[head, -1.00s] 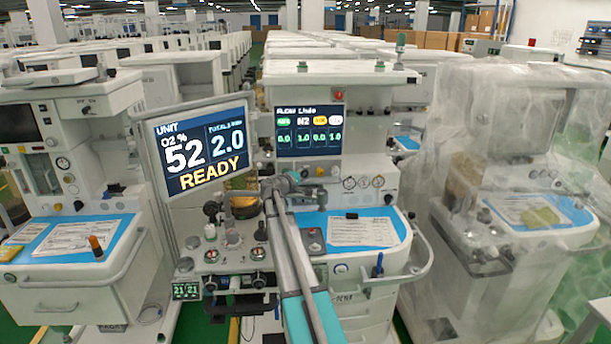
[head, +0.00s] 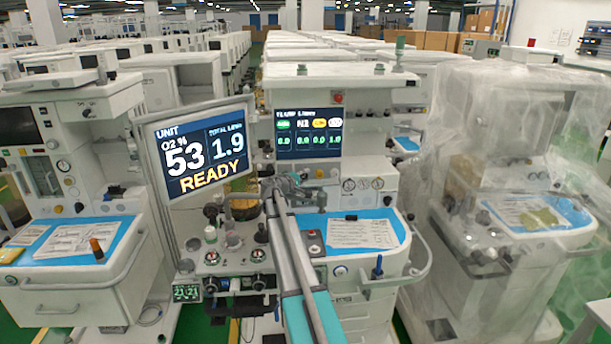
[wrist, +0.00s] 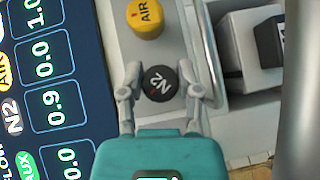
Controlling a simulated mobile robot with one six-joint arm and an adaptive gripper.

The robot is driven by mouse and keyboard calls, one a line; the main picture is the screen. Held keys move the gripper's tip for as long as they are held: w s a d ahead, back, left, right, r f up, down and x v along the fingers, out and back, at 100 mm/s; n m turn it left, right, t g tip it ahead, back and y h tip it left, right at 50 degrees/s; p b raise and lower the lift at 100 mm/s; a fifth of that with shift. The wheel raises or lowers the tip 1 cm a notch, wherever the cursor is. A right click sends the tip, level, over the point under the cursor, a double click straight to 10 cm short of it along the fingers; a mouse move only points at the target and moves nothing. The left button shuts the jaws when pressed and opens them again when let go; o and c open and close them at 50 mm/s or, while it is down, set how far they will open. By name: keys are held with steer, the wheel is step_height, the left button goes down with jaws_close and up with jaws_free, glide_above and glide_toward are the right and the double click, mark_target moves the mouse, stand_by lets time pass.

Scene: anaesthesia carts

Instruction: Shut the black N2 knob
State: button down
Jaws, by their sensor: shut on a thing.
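The black N2 knob (wrist: 159,84) sits on the machine's pale panel in the wrist view, its white label turned at a slant. My gripper (wrist: 161,74) has one finger on each side of the knob and is shut on it. In the head view my arm reaches the middle machine below its flow screen (head: 308,132), and the knob itself cannot be made out there. The flow screen in the wrist view (wrist: 45,95) reads 0.9 for N2. The unit screen (head: 203,152) reads O2 53 and total 1.9, with READY.
A yellow AIR knob (wrist: 145,18) is just above the N2 knob. A metal rail (wrist: 210,45) and a dark block (wrist: 268,42) lie to the right. Other carts stand on both sides; the right one (head: 515,180) is wrapped in clear plastic.

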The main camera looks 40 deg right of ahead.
steer(key=m+y+p, duration=0.2)
steer(key=p, duration=0.2)
steer(key=shift+r+y, duration=0.2)
steer(key=shift+y, duration=0.2)
steer(key=shift+f+m+t+y+p, duration=0.2)
steer(key=shift+m+t+y+p, duration=0.1)
steer(key=shift+m+y+p, duration=0.8)
steer(key=shift+f, duration=0.1)
steer(key=c, duration=0.6)
jaws_free()
